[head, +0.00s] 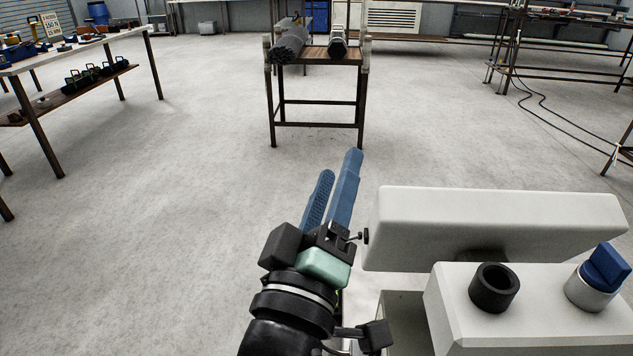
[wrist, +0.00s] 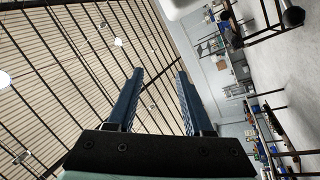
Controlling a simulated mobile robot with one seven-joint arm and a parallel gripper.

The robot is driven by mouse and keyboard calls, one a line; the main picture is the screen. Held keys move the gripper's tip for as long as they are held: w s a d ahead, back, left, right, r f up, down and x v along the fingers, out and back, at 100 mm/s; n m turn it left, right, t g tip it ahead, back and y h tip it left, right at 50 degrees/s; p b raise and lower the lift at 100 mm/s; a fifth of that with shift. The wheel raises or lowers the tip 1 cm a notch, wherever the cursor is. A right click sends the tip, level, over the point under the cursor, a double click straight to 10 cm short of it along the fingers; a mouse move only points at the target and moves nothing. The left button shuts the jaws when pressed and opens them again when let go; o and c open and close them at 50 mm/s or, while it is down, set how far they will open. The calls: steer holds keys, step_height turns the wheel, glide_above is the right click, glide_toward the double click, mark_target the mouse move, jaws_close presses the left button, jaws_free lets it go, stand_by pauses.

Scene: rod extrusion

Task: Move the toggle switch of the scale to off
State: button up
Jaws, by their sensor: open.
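My gripper (head: 339,163) is in the middle of the head view, its two blue fingers apart with nothing between them. The wrist view also shows the open fingers (wrist: 158,74). Close on its right is a pale machine with a long white upper body (head: 495,222); I cannot tell whether it is the scale. A small black knob (head: 366,236) shows at this body's left end, beside the gripper. A lower white box (head: 545,325) carries a black ring (head: 494,287) and a blue knob on a grey base (head: 604,268). I cannot make out a toggle switch marked as the scale's.
A small table (head: 318,124) with grey cylindrical pieces stands ahead. A long table (head: 85,42) with tools and a lower shelf is at the left. Metal racks (head: 520,60) and black cables (head: 545,105) are at the back right. The floor between is clear.

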steer(key=s+a+f+n+g+p, duration=0.1)
steer(key=s+f+n+g+p, duration=0.1)
steer(key=s+f+n+p, duration=0.4)
steer(key=s+a+f+n+g+p, duration=0.1)
steer(key=s+a+f+n+p, duration=0.15)
steer(key=f+n, duration=0.65)
steer(key=shift+n, duration=0.7)
steer(key=x, duration=0.9)
steer(key=r+p+x, duration=0.1)
steer(key=x, duration=0.3)
steer(key=shift+w+d, duration=0.3)
steer(key=shift+c, duration=0.2)
jaws_close()
steer(key=shift+a, duration=0.1)
